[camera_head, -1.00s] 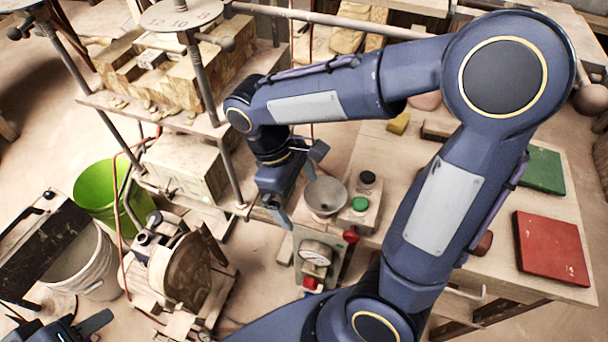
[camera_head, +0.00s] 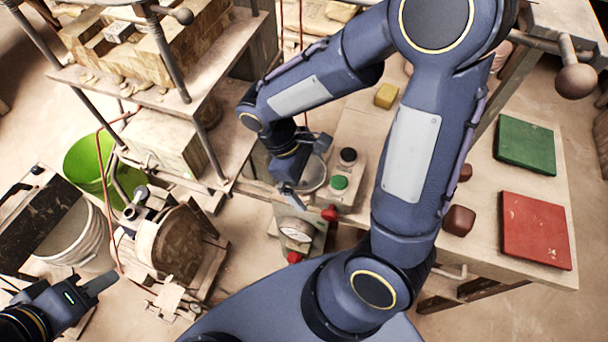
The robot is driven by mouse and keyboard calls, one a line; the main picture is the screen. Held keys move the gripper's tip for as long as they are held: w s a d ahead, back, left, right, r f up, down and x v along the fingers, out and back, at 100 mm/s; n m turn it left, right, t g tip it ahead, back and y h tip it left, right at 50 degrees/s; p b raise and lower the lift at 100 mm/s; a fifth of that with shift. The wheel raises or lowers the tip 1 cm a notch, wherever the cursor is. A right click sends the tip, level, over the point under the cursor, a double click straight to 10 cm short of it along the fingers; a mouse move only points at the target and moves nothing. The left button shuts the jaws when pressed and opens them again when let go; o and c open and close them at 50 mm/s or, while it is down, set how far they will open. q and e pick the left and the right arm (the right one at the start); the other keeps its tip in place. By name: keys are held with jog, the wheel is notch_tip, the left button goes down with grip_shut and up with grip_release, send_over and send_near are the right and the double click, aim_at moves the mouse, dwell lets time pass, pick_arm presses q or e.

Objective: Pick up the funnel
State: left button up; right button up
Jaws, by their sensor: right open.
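The grey funnel (camera_head: 317,177) sits at the left end of the worktable, next to the button box. Its left part is hidden behind my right gripper (camera_head: 310,172). The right gripper is open over the funnel's left side, with one finger at the far rim and the other at the near left. I cannot tell whether the fingers touch it. My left gripper (camera_head: 98,288) is at the lower left, away from the funnel. Its finger opening cannot be made out.
The button box (camera_head: 345,182) with black and green buttons stands right of the funnel. A gauge (camera_head: 297,231) is in front. The press frame (camera_head: 205,130) is close on the left. Red (camera_head: 535,230) and green (camera_head: 526,144) tiles lie on the worktable (camera_head: 490,205). A green bucket (camera_head: 88,163) stands far left.

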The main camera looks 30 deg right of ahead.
jog(key=c, duration=0.9)
jog(key=shift+c, duration=0.2)
